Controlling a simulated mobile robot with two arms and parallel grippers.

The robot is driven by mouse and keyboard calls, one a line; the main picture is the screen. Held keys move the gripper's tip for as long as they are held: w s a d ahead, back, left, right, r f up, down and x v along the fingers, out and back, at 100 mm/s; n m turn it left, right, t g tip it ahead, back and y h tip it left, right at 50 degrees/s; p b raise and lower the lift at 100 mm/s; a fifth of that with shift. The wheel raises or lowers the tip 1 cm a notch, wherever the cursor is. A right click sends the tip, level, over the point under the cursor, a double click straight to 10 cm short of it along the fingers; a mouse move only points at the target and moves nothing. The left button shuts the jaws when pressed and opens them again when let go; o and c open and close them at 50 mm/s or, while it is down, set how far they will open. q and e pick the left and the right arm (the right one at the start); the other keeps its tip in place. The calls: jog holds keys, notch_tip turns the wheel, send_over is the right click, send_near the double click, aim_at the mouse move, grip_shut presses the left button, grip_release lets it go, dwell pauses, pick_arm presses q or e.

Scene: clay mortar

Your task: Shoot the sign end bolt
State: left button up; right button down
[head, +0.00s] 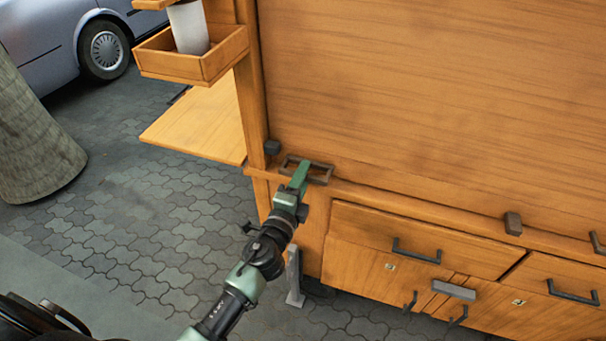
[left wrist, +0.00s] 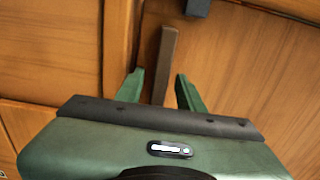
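A dark rectangular metal loop (head: 321,181), which looks like the bolt's handle, sits on the wooden ledge near the left corner of the cart in the head view. My left gripper (head: 299,178) is at this loop. In the left wrist view a dark brown bar (left wrist: 166,60) runs between the two green fingers of the left gripper (left wrist: 160,88). The fingers stand apart, with a gap on each side of the bar. A small dark block (head: 272,147) is just left of the loop; a dark block also shows at the top of the wrist view (left wrist: 197,7). My right gripper is not in view.
The wooden cart panel (head: 430,90) rises behind the ledge. Drawers with dark handles (head: 417,252) are below. A wooden side shelf (head: 205,122) and a box holding a white cylinder (head: 188,28) stick out left. Open paving (head: 130,235) lies left.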

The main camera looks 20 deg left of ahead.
pick_arm(q)
jog(key=shift+w, duration=0.25)
grip_shut()
dwell(1.3)
